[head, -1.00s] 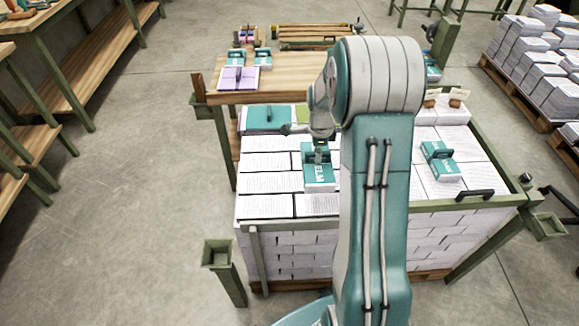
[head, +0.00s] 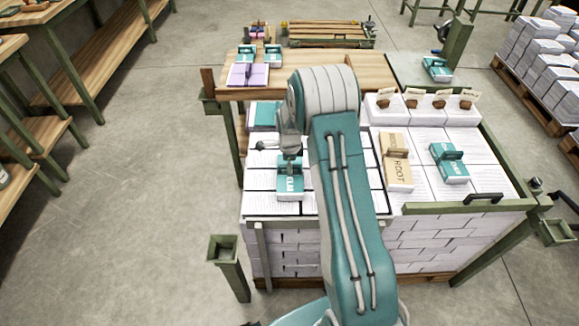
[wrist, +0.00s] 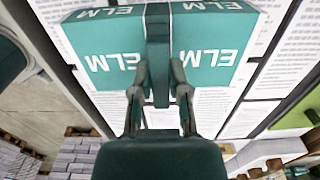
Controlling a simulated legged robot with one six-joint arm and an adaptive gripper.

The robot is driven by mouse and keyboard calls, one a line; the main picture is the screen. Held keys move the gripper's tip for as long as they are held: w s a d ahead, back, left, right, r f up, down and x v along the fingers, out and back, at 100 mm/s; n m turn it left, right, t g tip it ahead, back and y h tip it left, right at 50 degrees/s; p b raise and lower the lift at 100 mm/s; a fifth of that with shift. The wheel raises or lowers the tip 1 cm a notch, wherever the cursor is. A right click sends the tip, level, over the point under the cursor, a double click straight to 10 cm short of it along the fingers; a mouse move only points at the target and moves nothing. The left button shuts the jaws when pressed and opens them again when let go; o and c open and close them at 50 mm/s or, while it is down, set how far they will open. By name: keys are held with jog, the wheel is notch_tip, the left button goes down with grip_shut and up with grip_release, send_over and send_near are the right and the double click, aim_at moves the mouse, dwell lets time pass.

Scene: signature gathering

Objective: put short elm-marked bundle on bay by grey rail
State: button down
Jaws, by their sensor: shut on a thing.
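My gripper (head: 289,160) is shut on the teal and white ELM bundle (head: 290,188), gripping the dark handle strap on it. In the wrist view the bundle (wrist: 100,45) fills the top, with ELM lettering on its top and side, and my gripper (wrist: 160,98) closes at its middle. The bundle is over the left part of the white printed stacks (head: 262,206). I cannot tell whether it touches the pages below. Dark strips divide the stack top into bays. A greyish rail (head: 262,224) runs along the near left edge.
A brown ROOT bundle (head: 399,176) and another teal bundle (head: 450,172) lie on the right-hand stacks, inside a green rail (head: 470,208). A wooden table (head: 325,75) behind holds a purple pad (head: 248,74).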

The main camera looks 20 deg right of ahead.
jog(key=shift+f, duration=0.25)
jog(key=c, duration=0.6)
grip_release()
jog(key=s+a+r+n+t, duration=0.1)
jog(key=s+a+r+n, duration=0.1)
jog(key=r, duration=0.9)
jog(key=s+a+r+n, duration=0.1)
jog(key=s+r+n, duration=0.2)
jog(key=r, duration=0.8)
jog(key=s+a+r+n+t, duration=0.2)
jog(key=s+a+r+n, duration=0.2)
jog(key=s+r+n, duration=0.35)
jog(key=s+a+r+n+t, duration=0.1)
jog(key=s+n, duration=0.2)
jog(key=s, duration=0.3)
jog(key=s+a+r+n, duration=0.2)
jog(key=s+n, duration=0.1)
jog(key=s, duration=0.3)
jog(key=s+a+r+n+t, duration=0.1)
jog(key=s+n, duration=0.3)
jog(key=s, duration=0.2)
jog(key=shift+s+a+r+t, duration=0.2)
jog(key=shift+s+r+t, duration=0.05)
jog(key=shift+t, duration=0.05)
